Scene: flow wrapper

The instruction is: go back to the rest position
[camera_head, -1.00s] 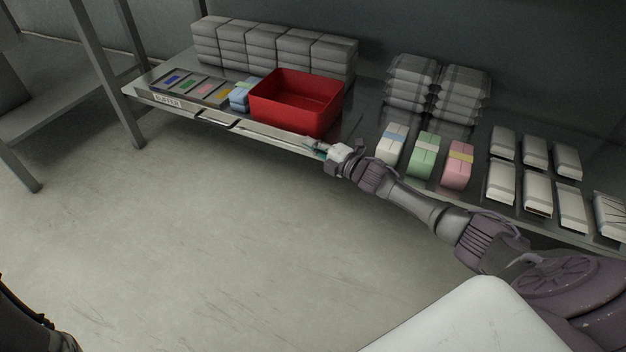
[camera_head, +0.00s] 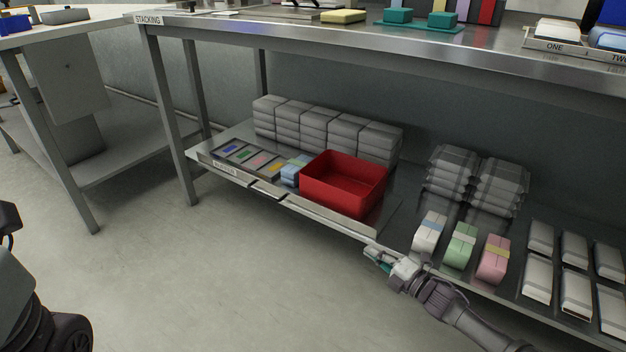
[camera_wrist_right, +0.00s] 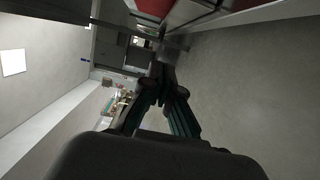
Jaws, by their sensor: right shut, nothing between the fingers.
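My right gripper (camera_head: 377,256) is in front of the lower shelf's front edge, below and to the right of the red bin (camera_head: 343,184). It is shut and empty. In the right wrist view its fingers (camera_wrist_right: 163,72) meet at the tips, with bare floor to their right. My right arm comes in from the lower right of the head view. My left gripper does not show; only dark parts, likely of my own body, are at the lower left edge.
The lower shelf (camera_head: 320,221) holds grey stacked boxes (camera_head: 326,128), clear packs (camera_head: 474,180), a pink pack (camera_head: 494,258), a green pack (camera_head: 460,246) and white packs. The stacking table (camera_head: 330,36) stands above. The floor (camera_head: 200,285) at left is clear.

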